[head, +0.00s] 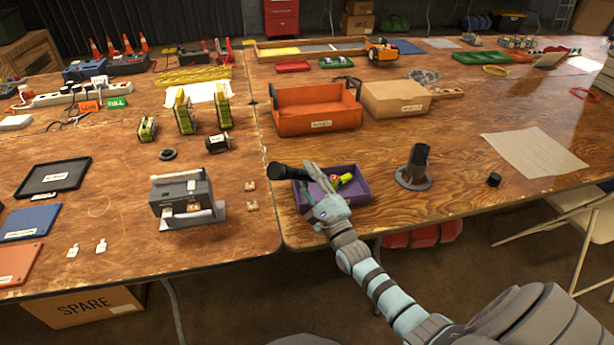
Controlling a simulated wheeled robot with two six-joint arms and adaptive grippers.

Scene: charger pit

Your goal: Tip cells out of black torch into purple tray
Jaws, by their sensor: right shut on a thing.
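The purple tray (355,193) sits near the front edge of the table, just right of the seam. My right gripper (312,174) is over the tray's left part and shut on the black torch (285,171). The torch lies roughly sideways, its wide end pointing left past the tray's rim. Its other end is partly hidden by the gripper. A yellow-green cell (346,178) and a small red piece show in the tray, right beside the gripper. The gripper hides part of the tray floor. My left gripper is out of view.
A dark grey holder (414,168) stands right of the tray, with a small black cap (494,180) farther right. An orange bin (317,110) and a cardboard box (396,98) stand behind. A grey device (184,197) stands to the left. Table around the cap is clear.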

